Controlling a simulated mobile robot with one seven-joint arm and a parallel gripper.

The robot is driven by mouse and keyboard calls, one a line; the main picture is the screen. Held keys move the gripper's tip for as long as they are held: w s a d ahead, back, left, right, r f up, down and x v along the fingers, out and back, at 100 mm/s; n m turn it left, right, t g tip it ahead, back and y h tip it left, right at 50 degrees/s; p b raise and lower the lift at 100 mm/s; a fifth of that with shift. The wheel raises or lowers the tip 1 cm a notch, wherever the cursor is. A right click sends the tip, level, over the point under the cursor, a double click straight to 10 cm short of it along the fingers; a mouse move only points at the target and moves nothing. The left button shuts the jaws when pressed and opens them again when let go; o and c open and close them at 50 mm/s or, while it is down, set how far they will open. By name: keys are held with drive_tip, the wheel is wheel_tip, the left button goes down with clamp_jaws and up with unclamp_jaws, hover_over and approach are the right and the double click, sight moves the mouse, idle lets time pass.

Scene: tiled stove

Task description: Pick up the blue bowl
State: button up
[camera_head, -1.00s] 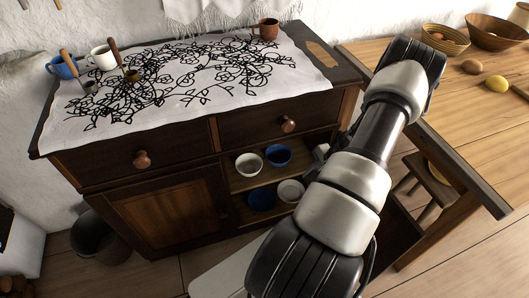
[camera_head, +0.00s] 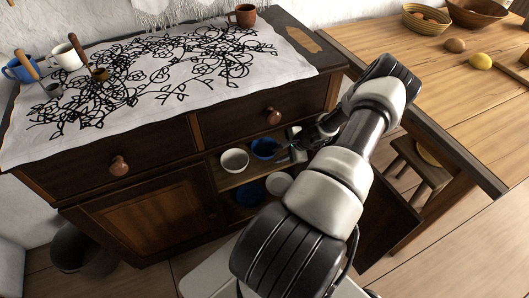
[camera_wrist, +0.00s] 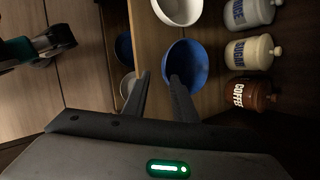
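A blue bowl (camera_head: 264,147) stands on the upper shelf of the open cupboard compartment, beside a white bowl (camera_head: 234,161). The blue bowl fills the middle of the wrist view (camera_wrist: 190,55), with the white bowl (camera_wrist: 178,8) above it. My gripper (camera_wrist: 159,75) is open and empty. In the picture, its right finger overlaps the bowl's opening and its left finger is left of the rim; I cannot tell whether either touches. In the head view my gripper (camera_head: 288,152) is at the compartment's front, right of the blue bowl, partly hidden by my arm.
A second blue bowl (camera_head: 251,191) and a white one (camera_head: 278,184) are on the lower shelf. Sugar (camera_wrist: 255,50) and coffee (camera_wrist: 250,93) jars stand beside the bowl. The cabinet's cloth-covered top (camera_head: 150,85) holds mugs. A wooden table (camera_head: 460,100) stands right.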

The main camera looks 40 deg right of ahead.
drive_tip(key=shift+w+a, duration=0.1)
drive_tip(key=shift+w, duration=0.45)
drive_tip(key=b+x, duration=0.1)
drive_tip(key=x, duration=0.4)
drive_tip(key=shift+w+b, duration=0.3)
drive_tip(key=shift+b, duration=0.1)
drive_tip(key=shift+a, duration=0.1)
clamp_jaws()
